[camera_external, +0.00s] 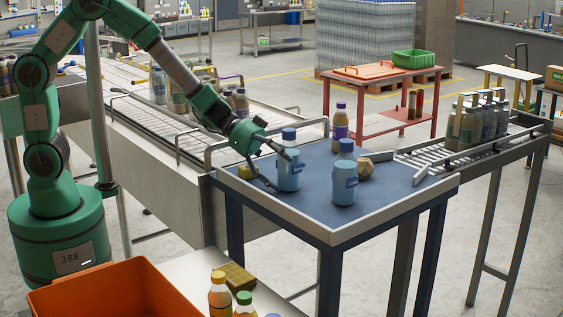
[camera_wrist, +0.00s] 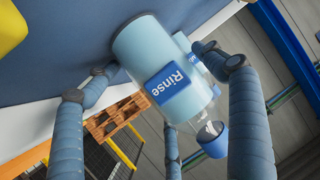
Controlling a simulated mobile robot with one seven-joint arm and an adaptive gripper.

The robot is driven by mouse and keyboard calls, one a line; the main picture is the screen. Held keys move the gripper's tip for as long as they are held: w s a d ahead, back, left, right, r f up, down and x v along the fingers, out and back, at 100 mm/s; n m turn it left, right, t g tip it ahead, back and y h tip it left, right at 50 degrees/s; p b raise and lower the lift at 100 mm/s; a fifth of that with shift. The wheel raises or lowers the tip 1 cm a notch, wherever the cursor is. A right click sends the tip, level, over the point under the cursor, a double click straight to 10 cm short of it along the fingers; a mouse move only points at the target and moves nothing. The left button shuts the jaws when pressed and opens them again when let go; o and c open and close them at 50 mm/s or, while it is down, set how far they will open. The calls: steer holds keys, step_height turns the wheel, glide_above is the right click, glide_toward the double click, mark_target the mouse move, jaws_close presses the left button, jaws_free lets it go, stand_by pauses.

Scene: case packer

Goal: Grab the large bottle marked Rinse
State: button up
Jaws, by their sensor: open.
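The large pale-blue bottle marked Rinse (camera_wrist: 155,65) has a dark blue label and blue cap. It shows tilted in the wrist view, between my spread fingers. In the external view, the Rinse bottle (camera_external: 287,178) appears to be the left of two similar upright bottles on the blue table (camera_external: 270,212). My gripper (camera_external: 280,172) is open at its left side, fingers reaching around it; I cannot tell if they touch. My gripper also shows in the wrist view (camera_wrist: 152,60). The second pale-blue bottle (camera_external: 343,190) stands to the right; its label is unreadable.
A brown faceted object (camera_external: 366,168) is behind the second bottle, and a purple bottle (camera_external: 340,122) stands farther back. A yellow object (camera_external: 245,172) lies left of my gripper. A raised rim (camera_external: 395,212) edges the table. Its front area is clear.

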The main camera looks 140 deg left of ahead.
mark_target(287, 131)
steer(key=c, duration=1.4)
steer(key=shift+r, duration=0.15)
steer(key=shift+r+p, duration=1.3)
steer(key=shift+r, duration=3.6)
